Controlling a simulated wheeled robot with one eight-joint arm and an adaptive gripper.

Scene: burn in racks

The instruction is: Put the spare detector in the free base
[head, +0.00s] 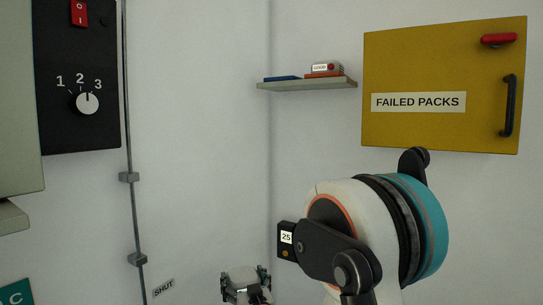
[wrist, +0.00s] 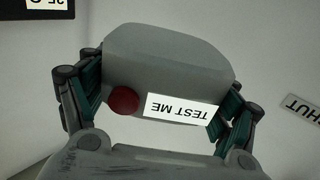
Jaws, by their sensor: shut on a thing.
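A grey rounded detector (wrist: 165,62) with a red button and a "TEST ME" label, upside down in the wrist view, sits between my fingers. My gripper (wrist: 160,88) is shut on it, one finger at each side. In the head view my gripper (head: 246,287) is at the bottom edge, partly cut off, with a pale top of the held thing just showing. I cannot make out a free base in either view.
A yellow "FAILED PACKS" cabinet (head: 440,75) hangs at the right. A small shelf (head: 308,86) holds several items. A black panel (head: 75,125) with a 1-2-3 knob and a vertical conduit (head: 131,215) are at the left. The white wall between is bare above a "SHUT" label (head: 163,288).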

